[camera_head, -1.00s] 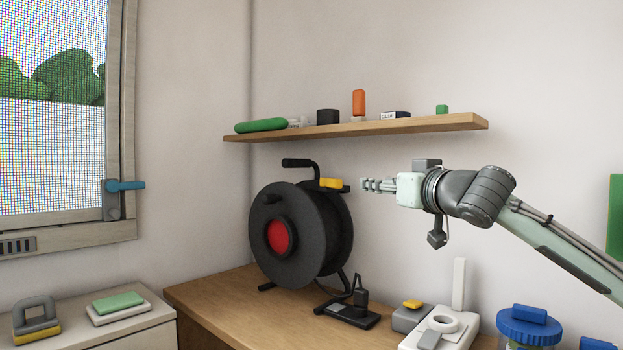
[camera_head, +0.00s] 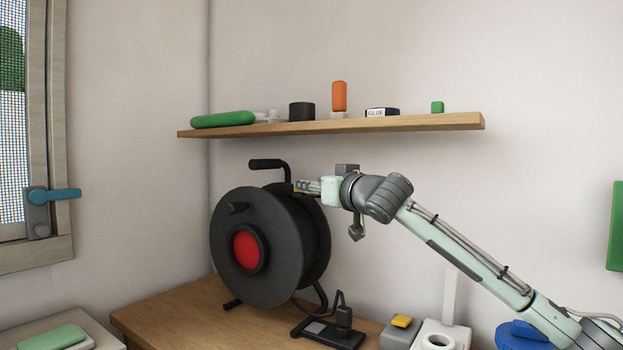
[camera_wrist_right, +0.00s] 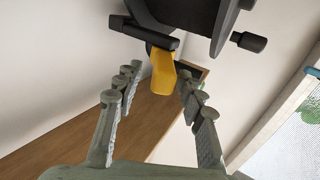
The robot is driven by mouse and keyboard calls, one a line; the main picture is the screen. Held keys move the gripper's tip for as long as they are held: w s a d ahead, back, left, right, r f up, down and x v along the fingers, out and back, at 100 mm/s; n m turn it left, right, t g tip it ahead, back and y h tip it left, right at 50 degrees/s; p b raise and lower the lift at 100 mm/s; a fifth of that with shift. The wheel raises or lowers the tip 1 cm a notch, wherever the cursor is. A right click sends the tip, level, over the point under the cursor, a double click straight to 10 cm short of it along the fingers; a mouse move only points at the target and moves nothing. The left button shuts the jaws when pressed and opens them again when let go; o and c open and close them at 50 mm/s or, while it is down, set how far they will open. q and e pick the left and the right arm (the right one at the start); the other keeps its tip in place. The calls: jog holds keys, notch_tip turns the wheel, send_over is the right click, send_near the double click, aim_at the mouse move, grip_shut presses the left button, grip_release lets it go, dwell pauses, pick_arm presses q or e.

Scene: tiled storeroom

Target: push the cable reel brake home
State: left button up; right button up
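The cable reel (camera_head: 285,225) is a black drum with a red hub, standing on the wooden worktop below the shelf. Its yellow brake lever (camera_wrist_right: 163,72) shows clearly in the right wrist view, beside a black bar of the frame. In the head view the lever is almost wholly hidden by my right gripper (camera_head: 299,186), which is at the top right of the reel. In the wrist view my right gripper (camera_wrist_right: 157,76) is open, with one finger on each side of the lever's end and visible gaps beside it. My left gripper is not in view.
A wooden shelf (camera_head: 420,124) with small items runs above the reel and my right arm. A black socket block (camera_head: 327,333) with a plug lies on the worktop (camera_head: 190,305) in front of the reel. A window with a blue handle (camera_head: 62,195) is at the left.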

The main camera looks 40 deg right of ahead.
jog(key=shift+w, duration=0.5)
jog(key=shift+c, duration=0.5)
grip_shut()
